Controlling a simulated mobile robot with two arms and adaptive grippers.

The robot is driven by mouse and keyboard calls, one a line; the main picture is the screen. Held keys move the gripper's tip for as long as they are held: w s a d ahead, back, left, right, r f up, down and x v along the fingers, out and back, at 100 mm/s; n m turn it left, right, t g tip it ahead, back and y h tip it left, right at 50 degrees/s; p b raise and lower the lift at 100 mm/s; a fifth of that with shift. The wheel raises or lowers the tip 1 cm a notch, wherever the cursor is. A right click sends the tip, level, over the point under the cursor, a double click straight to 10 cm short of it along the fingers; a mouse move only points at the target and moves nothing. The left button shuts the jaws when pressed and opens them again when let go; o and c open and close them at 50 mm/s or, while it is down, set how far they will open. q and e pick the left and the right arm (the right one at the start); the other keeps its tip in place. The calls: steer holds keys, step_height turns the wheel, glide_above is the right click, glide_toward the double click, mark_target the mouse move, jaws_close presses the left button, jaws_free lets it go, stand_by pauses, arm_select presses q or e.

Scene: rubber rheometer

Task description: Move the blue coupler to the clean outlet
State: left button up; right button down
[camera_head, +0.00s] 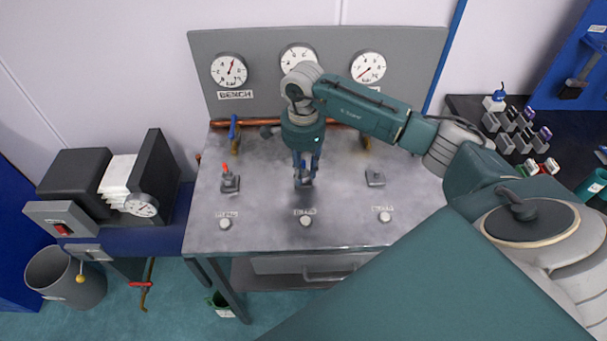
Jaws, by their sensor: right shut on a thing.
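My right gripper (303,176) points straight down over the middle of the grey bench top. It is shut on the blue coupler (304,184), a small blue piece mostly hidden between the fingers. The coupler is at or just above the middle outlet position; I cannot tell whether it touches. The labels are too small to read, so I cannot tell which outlet is clean. My left gripper is out of view.
Three gauges (229,70) are on the grey back panel, with a copper pipe (270,124) below. Round knobs (306,221) line the bench (260,235) front. A side table at right holds several small coloured parts (516,118). The bench around the outlets is clear.

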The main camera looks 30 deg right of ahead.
mark_target(303, 170)
steer(key=shift+r+p, duration=0.75)
steer(key=shift+r, duration=0.65)
steer(key=shift+r+p, duration=0.55)
steer(key=shift+r, duration=0.45)
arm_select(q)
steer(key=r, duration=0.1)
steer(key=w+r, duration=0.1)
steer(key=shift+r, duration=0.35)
arm_select(e)
steer(key=shift+a, duration=0.1)
